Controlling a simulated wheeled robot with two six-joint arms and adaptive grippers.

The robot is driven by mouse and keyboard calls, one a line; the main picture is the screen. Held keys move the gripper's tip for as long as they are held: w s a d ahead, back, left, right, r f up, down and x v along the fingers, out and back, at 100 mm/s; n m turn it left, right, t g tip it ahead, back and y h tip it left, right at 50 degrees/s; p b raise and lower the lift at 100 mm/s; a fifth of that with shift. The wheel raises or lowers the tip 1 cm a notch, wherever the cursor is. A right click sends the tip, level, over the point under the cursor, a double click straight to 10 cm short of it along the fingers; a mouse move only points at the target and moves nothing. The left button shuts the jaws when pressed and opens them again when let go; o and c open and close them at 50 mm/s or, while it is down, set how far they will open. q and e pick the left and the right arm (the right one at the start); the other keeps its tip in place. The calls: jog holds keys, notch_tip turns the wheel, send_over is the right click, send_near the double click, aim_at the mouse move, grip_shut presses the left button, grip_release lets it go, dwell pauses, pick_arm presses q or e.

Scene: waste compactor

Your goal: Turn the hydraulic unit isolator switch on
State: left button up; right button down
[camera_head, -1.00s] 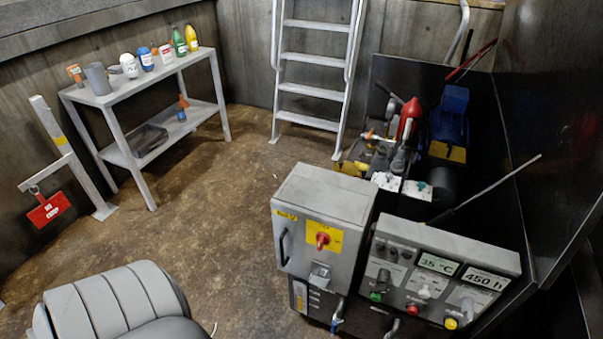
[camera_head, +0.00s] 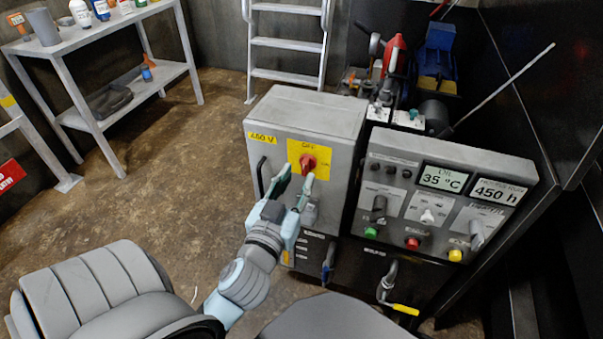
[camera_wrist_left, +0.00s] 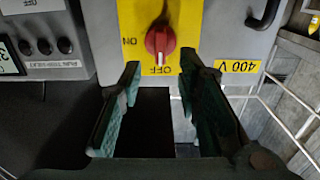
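The isolator switch is a red rotary knob (camera_head: 308,163) on a yellow plate (camera_head: 296,150), on the front of a grey cabinet (camera_head: 330,112) labelled 450 V or 400 V. In the left wrist view the knob (camera_wrist_left: 160,42) appears upside down, with its handle along the line to the "OFF" mark and "ON" to one side. My left gripper (camera_head: 293,180) is just in front of and below the knob. In the left wrist view its fingers (camera_wrist_left: 165,85) are apart, with nothing between them, and the knob lies beyond the tips. My right gripper is not in view.
A control panel (camera_head: 450,165) with buttons and displays stands right of the cabinet. A black handle (camera_head: 261,178) is on the cabinet's left front. A shelf table (camera_head: 85,40) stands at back left, with open floor between.

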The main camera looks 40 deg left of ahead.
aim_at(304, 166)
pick_arm(q)
jog(key=shift+x, duration=1.9)
jog(key=shift+r, duration=0.15)
grip_shut()
